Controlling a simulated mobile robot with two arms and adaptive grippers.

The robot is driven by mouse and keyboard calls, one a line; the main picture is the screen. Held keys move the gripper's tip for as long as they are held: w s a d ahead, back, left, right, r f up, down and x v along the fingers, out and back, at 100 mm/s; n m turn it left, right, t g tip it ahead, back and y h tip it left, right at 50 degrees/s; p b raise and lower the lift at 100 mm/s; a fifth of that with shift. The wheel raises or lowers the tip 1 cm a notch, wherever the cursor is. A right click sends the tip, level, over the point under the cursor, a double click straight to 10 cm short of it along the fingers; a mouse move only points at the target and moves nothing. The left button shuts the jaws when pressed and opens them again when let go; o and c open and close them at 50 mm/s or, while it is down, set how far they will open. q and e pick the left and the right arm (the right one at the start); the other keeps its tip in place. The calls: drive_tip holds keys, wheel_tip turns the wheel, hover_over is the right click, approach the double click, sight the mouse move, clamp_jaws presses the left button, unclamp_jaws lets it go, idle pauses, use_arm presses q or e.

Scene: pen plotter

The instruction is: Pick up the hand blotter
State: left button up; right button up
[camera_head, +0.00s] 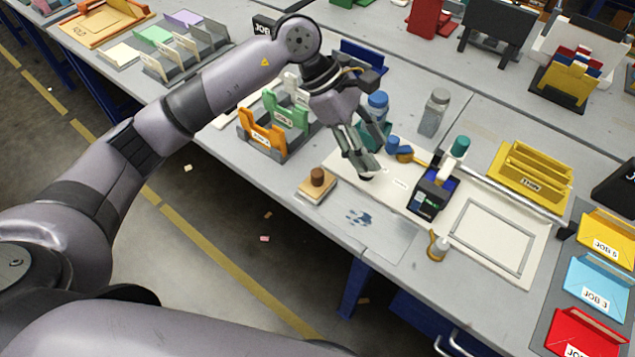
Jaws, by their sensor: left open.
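The hand blotter (318,189), a pale block with a brown knob on top, sits near the front edge of the grey table. My left gripper (360,163) is open and empty, pointing down above the table. It is to the right of the blotter and a little farther back, apart from it. The blotter's knob is unobstructed. My right gripper does not show.
Just right of the blotter is a dark blue smear (358,217) on a pale sheet. A black pen carriage (433,193) stands on the plotter bed (462,230). Orange and green card holders (262,137) and bottles (434,113) stand behind.

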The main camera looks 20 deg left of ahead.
use_arm(q)
drive_tip(key=w+a+y, duration=0.3)
drive_tip(key=a+y, duration=0.3)
drive_tip(key=a, duration=0.6)
drive_tip(key=p, duration=0.3)
approach(317, 172)
drive_tip(key=shift+m+t, duration=0.3)
drive_tip(key=shift+t, duration=0.1)
drive_tip(key=f, duration=0.5)
drive_tip(key=shift+s+d+f, duration=0.25)
drive_tip(key=shift+d, duration=0.1)
drive_tip(key=f, duration=0.1)
drive_tip(key=f+p, duration=0.1)
drive_tip(key=f, duration=0.1)
drive_tip(key=f+p, duration=0.1)
drive_tip(key=shift+s+d+f, duration=0.25)
drive_tip(key=shift+d+f, duration=0.15)
drive_tip(key=shift+f, duration=0.25)
drive_tip(key=shift+c, duration=0.5)
clamp_jaws()
